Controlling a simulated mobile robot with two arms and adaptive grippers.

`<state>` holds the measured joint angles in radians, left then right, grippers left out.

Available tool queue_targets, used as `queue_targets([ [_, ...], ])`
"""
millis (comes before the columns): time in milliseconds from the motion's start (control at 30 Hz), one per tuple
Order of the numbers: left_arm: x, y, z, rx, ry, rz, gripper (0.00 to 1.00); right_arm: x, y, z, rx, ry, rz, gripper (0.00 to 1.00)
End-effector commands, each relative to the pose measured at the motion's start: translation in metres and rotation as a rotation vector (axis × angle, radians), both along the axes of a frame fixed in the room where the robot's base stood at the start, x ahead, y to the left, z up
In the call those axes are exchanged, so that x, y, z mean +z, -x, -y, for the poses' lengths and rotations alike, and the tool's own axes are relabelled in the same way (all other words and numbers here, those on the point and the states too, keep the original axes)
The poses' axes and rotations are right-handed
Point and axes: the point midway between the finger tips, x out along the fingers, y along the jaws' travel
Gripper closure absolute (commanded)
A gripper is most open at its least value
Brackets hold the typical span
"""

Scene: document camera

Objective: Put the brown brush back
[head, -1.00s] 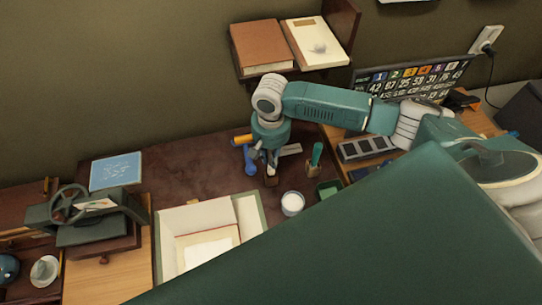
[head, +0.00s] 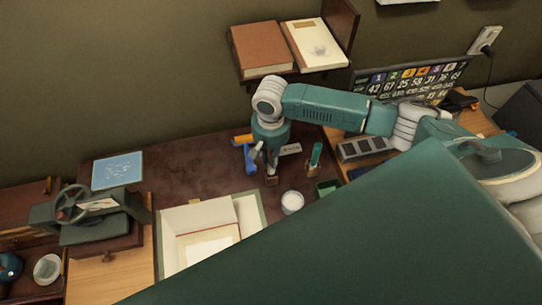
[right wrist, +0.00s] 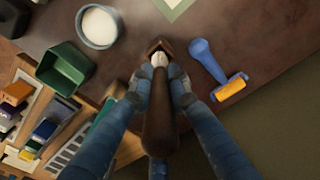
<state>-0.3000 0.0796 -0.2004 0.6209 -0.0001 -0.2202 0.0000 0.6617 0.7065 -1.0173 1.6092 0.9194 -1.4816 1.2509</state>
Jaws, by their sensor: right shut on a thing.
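My right gripper (right wrist: 159,88) is shut on the brown brush (right wrist: 160,125), whose thick brown handle points toward the wrist camera. A pale part of the brush shows between the fingertips. A small brown wooden holder (right wrist: 158,46) stands just beyond the tip; it also shows under the gripper in the head view (head: 271,180). The brush's lower end appears at or in the holder's opening, but I cannot tell how deep it sits. In the head view, the right gripper (head: 266,160) points down over the dark table. My left gripper is not in view.
A blue roller with a yellow-orange roll (right wrist: 234,86) lies close beside the holder. A green brush (head: 316,154) stands in a similar holder nearby.

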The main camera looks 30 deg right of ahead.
Motion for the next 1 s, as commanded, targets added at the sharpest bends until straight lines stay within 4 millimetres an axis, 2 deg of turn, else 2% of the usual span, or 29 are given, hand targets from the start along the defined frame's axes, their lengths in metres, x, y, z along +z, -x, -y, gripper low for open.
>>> queue_targets([
  [233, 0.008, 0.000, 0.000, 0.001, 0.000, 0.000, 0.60, 0.001, 0.000, 0.000, 0.000, -0.001, 0.000, 1.00],
  [1000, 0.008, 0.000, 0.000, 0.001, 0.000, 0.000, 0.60, -0.008, 0.000, 0.000, -0.001, 0.000, -0.001, 1.00],
])
